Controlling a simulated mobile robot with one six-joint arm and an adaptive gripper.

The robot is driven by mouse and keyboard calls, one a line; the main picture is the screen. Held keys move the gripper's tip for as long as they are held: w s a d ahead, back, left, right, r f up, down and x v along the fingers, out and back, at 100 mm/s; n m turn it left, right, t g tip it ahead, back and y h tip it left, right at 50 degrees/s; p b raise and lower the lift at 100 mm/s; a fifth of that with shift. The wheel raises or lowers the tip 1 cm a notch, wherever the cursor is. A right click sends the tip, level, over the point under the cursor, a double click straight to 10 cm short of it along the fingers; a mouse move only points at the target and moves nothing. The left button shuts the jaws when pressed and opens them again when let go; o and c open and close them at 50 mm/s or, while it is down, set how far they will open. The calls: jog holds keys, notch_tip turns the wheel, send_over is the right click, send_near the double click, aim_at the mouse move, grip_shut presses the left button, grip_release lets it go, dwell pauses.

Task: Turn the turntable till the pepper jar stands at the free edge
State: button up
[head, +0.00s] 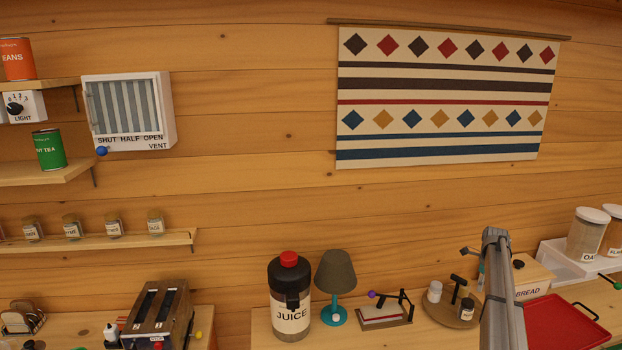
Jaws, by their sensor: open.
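The turntable (437,314) is a round wooden disc on the counter, at the lower right of the head view. Several small items stand on it: a white jar (434,292) at the left, a dark T-shaped item (456,288) at the back, and a jar with a dark lid and pale label (466,308) at the front right. The labels are too small to read, so I cannot tell which is the pepper jar. My grey arm stands upright just right of the turntable and hides its right edge. I cannot make out my gripper in this view.
A bread box (533,291) and red tray (560,325) are at the right, partly behind my arm.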

jog(key=s+a+f+n+b, duration=0.25)
jog(key=s+a+n, duration=0.45)
jog(key=a, duration=0.6)
jog(key=s+a+f+n+b, duration=0.25)
jog(key=s+a+n, duration=0.35)
jog(key=a, duration=0.6)
jog(key=s+a+f+n+b, duration=0.2)
jog(key=s+a+n, duration=0.5)
jog(key=s+a, duration=0.2)
jog(key=s+a+f+n+b, duration=0.2)
jog(key=s+a+f+n, duration=0.1)
jog(key=s+a+n, duration=0.4)
jog(key=s+a, duration=0.2)
jog(key=s, duration=0.2)
jog(key=shift+s+a+n+b, duration=0.2)
jog(key=shift+s+n+b, duration=0.05)
jog(key=shift+n+b, duration=0.15)
